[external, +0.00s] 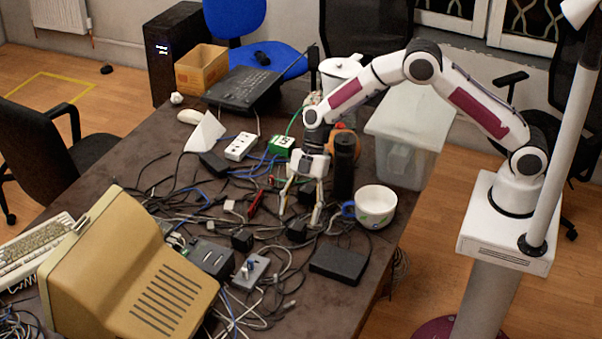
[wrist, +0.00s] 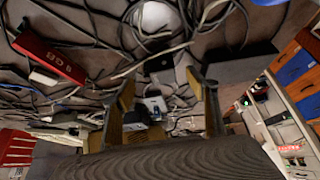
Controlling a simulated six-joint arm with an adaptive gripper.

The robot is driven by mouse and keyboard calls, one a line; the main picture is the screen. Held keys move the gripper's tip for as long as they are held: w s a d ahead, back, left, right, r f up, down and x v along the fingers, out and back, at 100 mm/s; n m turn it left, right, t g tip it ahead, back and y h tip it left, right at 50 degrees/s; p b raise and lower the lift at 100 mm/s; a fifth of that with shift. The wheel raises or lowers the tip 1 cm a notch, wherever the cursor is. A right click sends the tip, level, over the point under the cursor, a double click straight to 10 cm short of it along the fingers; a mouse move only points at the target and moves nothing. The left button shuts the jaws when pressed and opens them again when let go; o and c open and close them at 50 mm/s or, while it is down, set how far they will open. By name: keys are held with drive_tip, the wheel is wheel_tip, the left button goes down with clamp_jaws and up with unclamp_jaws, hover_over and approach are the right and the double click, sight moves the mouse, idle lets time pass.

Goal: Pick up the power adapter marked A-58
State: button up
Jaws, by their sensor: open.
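In the external view my gripper (external: 300,214) points down over the cable clutter, its two fingers apart. A small black block (external: 297,231), which looks like a power adapter, sits just below and between the fingertips. Another small black block (external: 242,240) lies to its left among cables. No A-58 marking can be read on either. In the wrist view my open gripper (wrist: 163,85) has nothing clearly held between its fingers.
A tall black cylinder (external: 344,167) and a white bowl (external: 375,206) stand close on the right. A flat black box (external: 338,264) lies in front. A red object (external: 256,203) and tangled cables are on the left. A beige monitor (external: 130,270) fills the near left.

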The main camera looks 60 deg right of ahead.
sight(296, 222)
drive_tip(key=shift+f, duration=0.1)
drive_tip(key=shift+x, duration=2.5)
drive_tip(key=shift+a, duration=0.15)
drive_tip(key=c, duration=1.3)
